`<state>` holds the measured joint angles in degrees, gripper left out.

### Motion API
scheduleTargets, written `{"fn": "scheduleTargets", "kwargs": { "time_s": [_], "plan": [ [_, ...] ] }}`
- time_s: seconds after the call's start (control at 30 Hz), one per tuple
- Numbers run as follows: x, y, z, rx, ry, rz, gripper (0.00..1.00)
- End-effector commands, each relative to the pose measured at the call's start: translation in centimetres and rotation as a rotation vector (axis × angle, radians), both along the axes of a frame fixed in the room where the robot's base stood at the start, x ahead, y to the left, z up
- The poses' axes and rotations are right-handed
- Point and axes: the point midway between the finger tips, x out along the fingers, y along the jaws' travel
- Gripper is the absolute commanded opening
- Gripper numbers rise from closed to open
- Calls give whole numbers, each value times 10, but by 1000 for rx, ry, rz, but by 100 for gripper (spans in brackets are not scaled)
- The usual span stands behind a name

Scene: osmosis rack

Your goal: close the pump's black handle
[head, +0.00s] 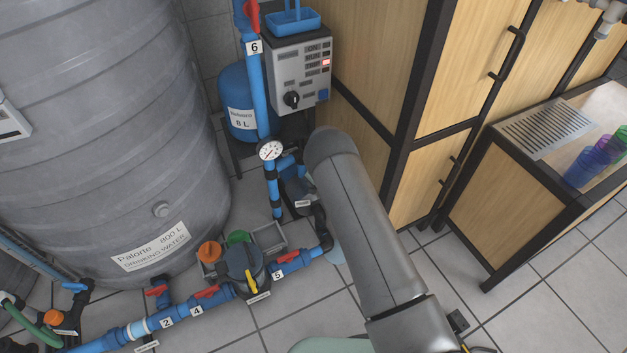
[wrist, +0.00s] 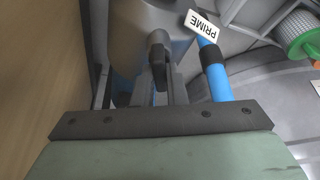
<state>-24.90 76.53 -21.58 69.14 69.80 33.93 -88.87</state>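The pump (wrist: 205,20) fills the top of the wrist view as a grey body. Its black handle (wrist: 158,48) points down toward my gripper (wrist: 160,88). The grey fingers lie close on either side of the handle's lower end. I cannot tell whether they touch it or how tightly they are closed. A white PRIME label (wrist: 201,26) sits to the right of the handle. In the head view the pump (head: 296,186) is mostly hidden behind my arm, and my gripper is hidden there too.
A blue pipe (wrist: 217,75) with a black collar runs just right of the fingers. A wooden cabinet (head: 370,60) stands close on the pump's right. The large grey tank (head: 110,130) is on the left. Valved blue pipes (head: 130,332) run along the floor.

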Motion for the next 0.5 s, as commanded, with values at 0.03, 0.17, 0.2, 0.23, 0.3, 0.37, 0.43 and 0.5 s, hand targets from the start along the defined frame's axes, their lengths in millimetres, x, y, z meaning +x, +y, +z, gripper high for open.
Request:
{"fn": "scheduleTargets", "kwargs": {
  "time_s": [0.03, 0.17, 0.2, 0.23, 0.3, 0.37, 0.43, 0.5],
  "plan": [
    [0, 0, 0, 0, 0, 0, 0],
    [0, 0, -1, 0, 2, -36, 0],
    [-1, 0, -2, 1, 2, -67, 0],
    [0, 1, -2, 1, 0, -98, 0],
    [-1, 1, -2, 1, 1, -175, 0],
    [-1, 2, -1, -1, 0, -237, 0],
    [-2, 2, -1, -1, 0, -299, 0],
    [-2, 2, -1, -2, 1, -347, 0]
  ]
}}
